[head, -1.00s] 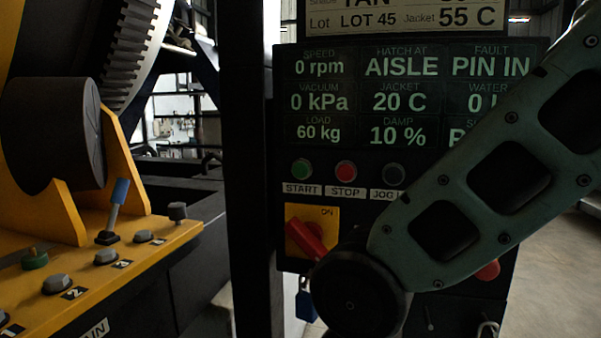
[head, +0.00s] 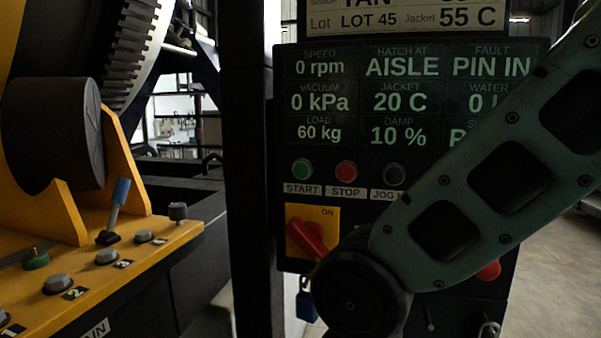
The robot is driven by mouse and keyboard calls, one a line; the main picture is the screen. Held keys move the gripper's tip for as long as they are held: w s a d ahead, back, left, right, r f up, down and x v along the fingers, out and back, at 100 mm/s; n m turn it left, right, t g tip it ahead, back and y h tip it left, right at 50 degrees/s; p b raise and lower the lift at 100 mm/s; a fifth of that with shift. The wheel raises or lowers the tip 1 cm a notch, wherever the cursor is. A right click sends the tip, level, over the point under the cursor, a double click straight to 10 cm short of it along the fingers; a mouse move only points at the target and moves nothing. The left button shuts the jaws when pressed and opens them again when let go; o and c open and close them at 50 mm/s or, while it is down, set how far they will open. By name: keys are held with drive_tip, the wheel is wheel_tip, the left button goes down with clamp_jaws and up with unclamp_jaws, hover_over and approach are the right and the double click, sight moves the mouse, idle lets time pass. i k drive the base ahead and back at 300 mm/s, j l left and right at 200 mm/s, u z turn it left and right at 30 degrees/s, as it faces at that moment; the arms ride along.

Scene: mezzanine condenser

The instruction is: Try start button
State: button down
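The green START button (head: 301,169) is on the dark control panel (head: 281,140), at the left end of the button row, with a START label below it. Nothing covers it. The red STOP button (head: 346,172) is to its right, then the dark JOG button (head: 393,174), whose label is partly hidden by my arm. The display above reads 0 rpm, HATCH AT AISLE and FAULT PIN IN. My arm crosses the right side of the panel and hides part of the display. My gripper is not in view.
A red rotary switch (head: 309,238) on a yellow plate marked ON sits below the buttons, with a blue padlock (head: 306,306) under it. At left, a yellow ledge (head: 150,253) carries numbered bolts and a blue-handled lever (head: 119,192). A dark post (head: 248,150) stands between.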

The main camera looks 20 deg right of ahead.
sight(302, 170)
drive_tip(key=z, duration=1.65)
drive_tip(key=k+j, duration=0.3)
drive_tip(key=j, duration=0.15)
drive_tip(key=k+j, duration=0.25)
drive_tip(key=j, duration=0.15)
